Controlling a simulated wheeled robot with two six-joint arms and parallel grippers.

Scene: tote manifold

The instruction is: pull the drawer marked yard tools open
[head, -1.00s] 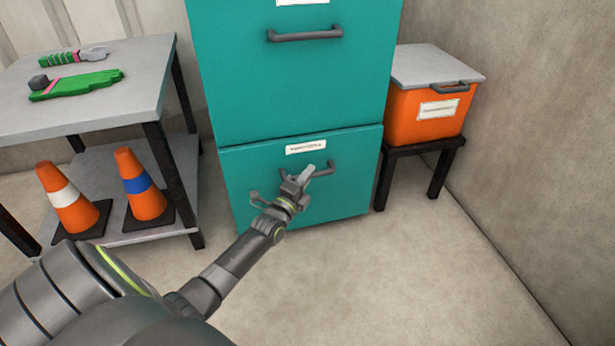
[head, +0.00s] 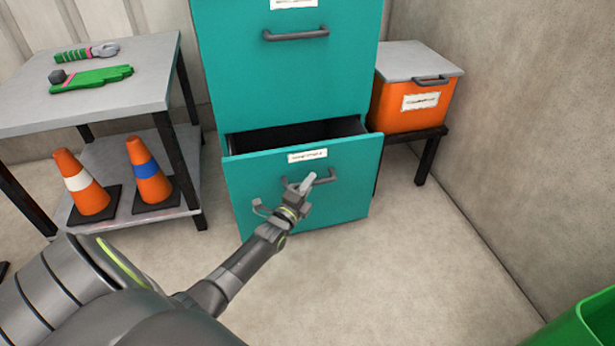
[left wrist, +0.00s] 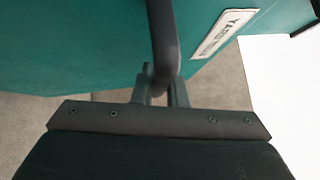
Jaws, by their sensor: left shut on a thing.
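The lower drawer (head: 340,205) of the teal cabinet stands partly open, with a dark gap showing above its front. Its white label (head: 307,156) is too small to read in the head view. In the left wrist view the label (left wrist: 222,33) begins with "YARD"; the rest is hard to read. My left gripper (head: 305,186) is shut on the drawer's grey bar handle (head: 325,179). The left wrist view shows the handle (left wrist: 163,40) between the fingers. My right gripper is not in view.
The closed upper drawer (head: 290,85) is above. A grey table (head: 110,98) with a glove, a hand tool and two cones stands left. An orange bin (head: 405,105) on a black stand is right. A green container (head: 580,325) shows at lower right. Floor in front is clear.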

